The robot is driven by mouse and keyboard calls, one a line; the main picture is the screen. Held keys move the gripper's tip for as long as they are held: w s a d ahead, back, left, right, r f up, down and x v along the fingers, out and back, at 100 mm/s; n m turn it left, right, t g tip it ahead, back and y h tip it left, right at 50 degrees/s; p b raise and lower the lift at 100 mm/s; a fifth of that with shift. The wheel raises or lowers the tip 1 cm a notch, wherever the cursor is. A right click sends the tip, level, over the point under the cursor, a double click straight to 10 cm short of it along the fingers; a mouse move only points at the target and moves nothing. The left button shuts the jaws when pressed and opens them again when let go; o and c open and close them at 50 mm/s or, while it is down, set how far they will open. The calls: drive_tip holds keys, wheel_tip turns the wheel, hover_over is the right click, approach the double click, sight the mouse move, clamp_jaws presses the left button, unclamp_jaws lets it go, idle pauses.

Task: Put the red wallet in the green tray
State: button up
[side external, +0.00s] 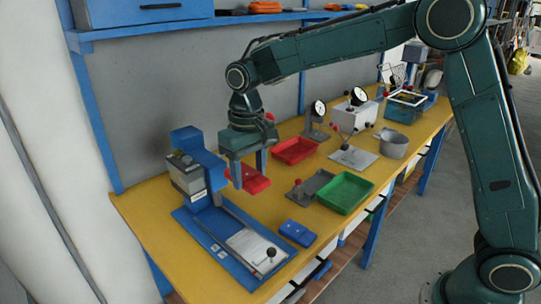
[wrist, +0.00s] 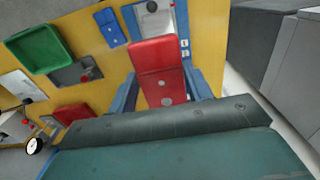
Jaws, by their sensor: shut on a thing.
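My gripper (side external: 250,178) is shut on the red wallet (side external: 257,184), over the left part of the yellow bench. In the wrist view the wallet (wrist: 156,58) shows large between the two blue fingers, and part of it is hidden by the gripper body. The green tray (side external: 361,179) stands empty to the right of my gripper in the side view. In the wrist view the green tray (wrist: 38,50) is at the upper left, apart from the wallet.
A red tray (side external: 293,151) stands behind the green tray, and a grey fixture with a red knob (side external: 298,182) sits beside it. A blue wallet (side external: 298,233) lies near the front edge. A blue press machine (side external: 196,165) stands left of my gripper. Dial gauges stand further back.

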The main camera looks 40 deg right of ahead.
wheel_tip(320, 180, up, 17)
drive_tip(key=m, duration=1.8)
hover_over(344, 197)
wheel_tip(344, 197, down, 19)
drive_tip(key=shift+f, duration=0.4)
drive_tip(key=shift+f, duration=0.1)
wheel_tip(344, 197, down, 20)
drive_tip(key=shift+r, duration=0.1)
